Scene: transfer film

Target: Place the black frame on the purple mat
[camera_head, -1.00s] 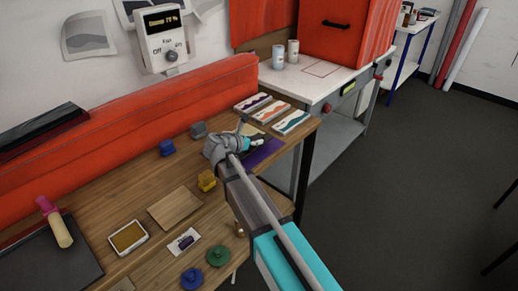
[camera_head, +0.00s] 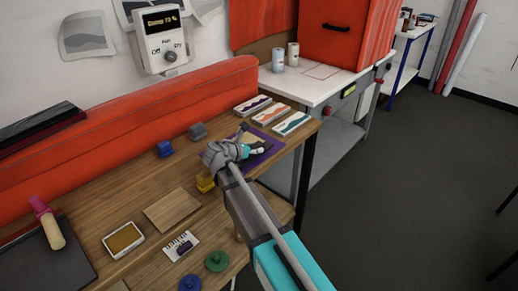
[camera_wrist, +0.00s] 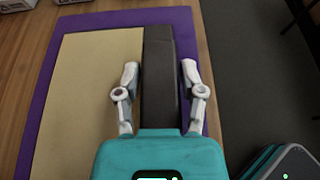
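The purple mat (camera_wrist: 124,18) lies at the right end of the wooden table and also shows in the head view (camera_head: 272,135). A tan panel with a thick black bar along its right side, seemingly the black frame (camera_wrist: 159,62), is over the mat, with purple showing around it in the wrist view. I cannot tell if it rests flat. My gripper (camera_wrist: 160,74) has one finger on each side of the black bar, very close to it; contact is unclear. In the head view my gripper (camera_head: 252,150) is low over the mat and hides part of it.
Several striped boxes (camera_head: 270,115) stand behind the mat. A wooden board (camera_head: 172,209) lies further left. Dark floor (camera_head: 400,190) opens on the right.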

